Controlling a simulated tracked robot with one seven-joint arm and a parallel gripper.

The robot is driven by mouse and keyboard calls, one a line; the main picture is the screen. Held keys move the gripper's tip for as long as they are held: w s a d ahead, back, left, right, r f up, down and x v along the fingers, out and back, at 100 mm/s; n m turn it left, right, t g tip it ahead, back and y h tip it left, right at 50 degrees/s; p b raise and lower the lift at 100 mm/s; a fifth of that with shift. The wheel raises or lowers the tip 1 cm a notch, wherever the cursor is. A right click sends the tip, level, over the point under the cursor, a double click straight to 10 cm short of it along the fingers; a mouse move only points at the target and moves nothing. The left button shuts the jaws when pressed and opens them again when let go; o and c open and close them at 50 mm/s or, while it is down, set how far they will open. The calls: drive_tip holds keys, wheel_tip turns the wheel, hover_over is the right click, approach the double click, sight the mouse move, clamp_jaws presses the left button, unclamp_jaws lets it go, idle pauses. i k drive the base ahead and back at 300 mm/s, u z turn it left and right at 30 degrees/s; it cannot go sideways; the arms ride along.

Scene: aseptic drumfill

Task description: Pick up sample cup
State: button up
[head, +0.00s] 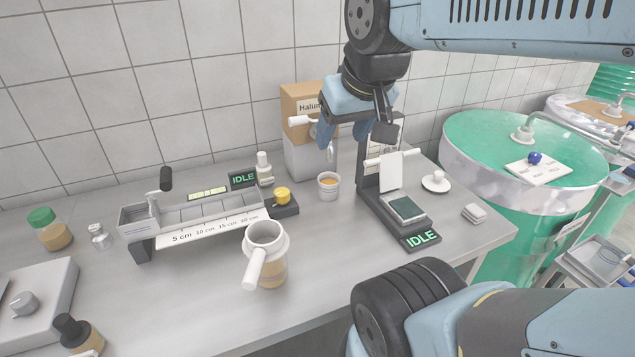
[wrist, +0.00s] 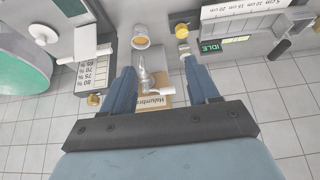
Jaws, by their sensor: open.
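A small white cup with orange contents (head: 328,184), which looks like the sample cup, stands upright on the grey table near the back, right of the yellow-capped piece. In the wrist view the cup (wrist: 141,40) lies ahead of the fingers, toward the top of the picture. My gripper (head: 344,132) is above the back of the table, near the Halumbra box and apart from the cup. In the wrist view my gripper (wrist: 158,68) has its two blue fingers spread wide with nothing held between them.
The Halumbra dispenser (head: 306,158) with its tap stands behind the cup. An instrument with an IDLE display (head: 422,239) stands right, a scaled trough (head: 205,229) left. A handled white jug (head: 266,237) stands in front. Clear table lies between jug and right instrument.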

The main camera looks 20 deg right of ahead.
sight(328, 181)
drive_tip(key=k, duration=0.45)
drive_tip(key=z, duration=1.35)
drive_tip(key=k, duration=1.3)
drive_tip(key=u, duration=0.75)
drive_tip(key=i, duration=1)
